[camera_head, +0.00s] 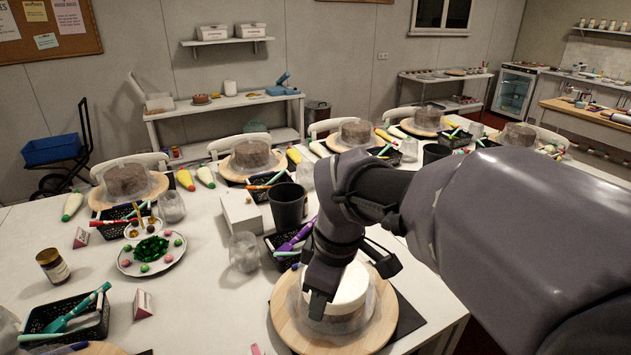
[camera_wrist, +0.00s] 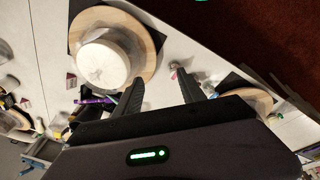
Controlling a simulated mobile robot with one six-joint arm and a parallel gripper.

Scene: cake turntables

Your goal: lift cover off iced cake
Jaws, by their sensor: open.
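The iced cake (camera_head: 350,289) is round and white, on a round wooden turntable (camera_head: 285,325) at the front of the table. A clear, hazy cover (camera_head: 362,318) surrounds it; its exact outline is hard to make out. In the wrist view, the white cake (camera_wrist: 100,66) and the turntable rim (camera_wrist: 88,18) are at upper left. My gripper (camera_wrist: 160,90) is open, with nothing between its fingers. In the head view, my gripper (camera_head: 318,305) is in front of the cake's left side and hides part of it. I cannot tell whether it touches the cover.
Several brown cakes under clear covers, including one (camera_head: 126,181), stand on turntables along the table. Beside the iced cake are a dark cup (camera_head: 287,205), a clear cup (camera_head: 243,252), a white box (camera_head: 240,212) and a black tool basket (camera_head: 275,243). The table's middle left has clear patches.

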